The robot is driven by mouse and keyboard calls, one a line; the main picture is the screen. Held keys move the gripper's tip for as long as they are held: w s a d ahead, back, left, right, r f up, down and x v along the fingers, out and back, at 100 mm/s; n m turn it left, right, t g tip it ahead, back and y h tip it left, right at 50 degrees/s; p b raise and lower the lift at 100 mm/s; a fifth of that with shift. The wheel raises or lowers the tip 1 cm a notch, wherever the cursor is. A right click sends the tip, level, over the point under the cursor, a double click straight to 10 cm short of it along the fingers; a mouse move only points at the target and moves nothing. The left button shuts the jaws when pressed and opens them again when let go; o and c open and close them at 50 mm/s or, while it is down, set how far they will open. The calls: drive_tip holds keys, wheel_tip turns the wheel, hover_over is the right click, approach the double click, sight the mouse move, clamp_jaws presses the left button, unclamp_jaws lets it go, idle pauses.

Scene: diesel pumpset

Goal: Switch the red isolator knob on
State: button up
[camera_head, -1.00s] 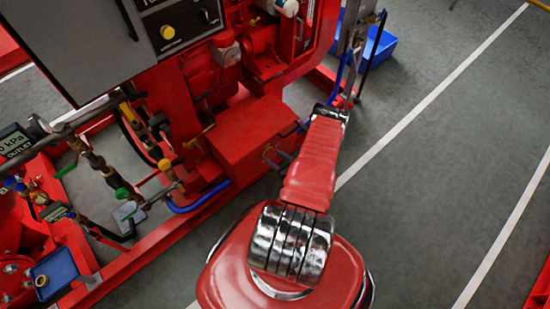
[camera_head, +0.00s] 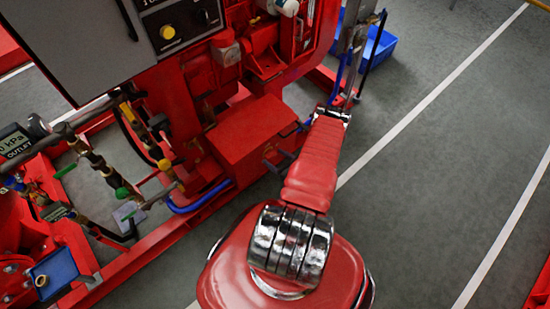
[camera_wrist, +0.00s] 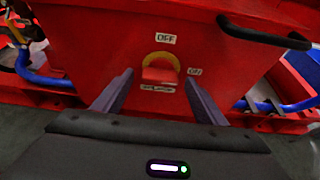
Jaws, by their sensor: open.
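The red isolator knob (camera_wrist: 160,74) shows in the wrist view on the face of a red box (camera_wrist: 90,38), with a yellow ring behind its upper part. An OFF label (camera_wrist: 165,39) is above it and an ON label (camera_wrist: 194,71) to its right. My gripper (camera_wrist: 160,82) is open, its two grey fingers left and right of the knob in the picture. I cannot tell whether they touch it or how deep they reach. In the head view my gripper (camera_head: 279,159) is beside the red box (camera_head: 245,130); the knob is hidden there.
A black handle (camera_wrist: 262,33) sticks out at upper right in the wrist view. Blue hoses (camera_wrist: 45,77) run low beside the box. The pumpset's pipes and valves (camera_head: 110,175) stand left in the head view. Open grey floor (camera_head: 425,150) is to the right.

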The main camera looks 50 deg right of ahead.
drive_tip(key=v, duration=1.3)
drive_tip(key=shift+s, duration=0.1)
idle(0.4)
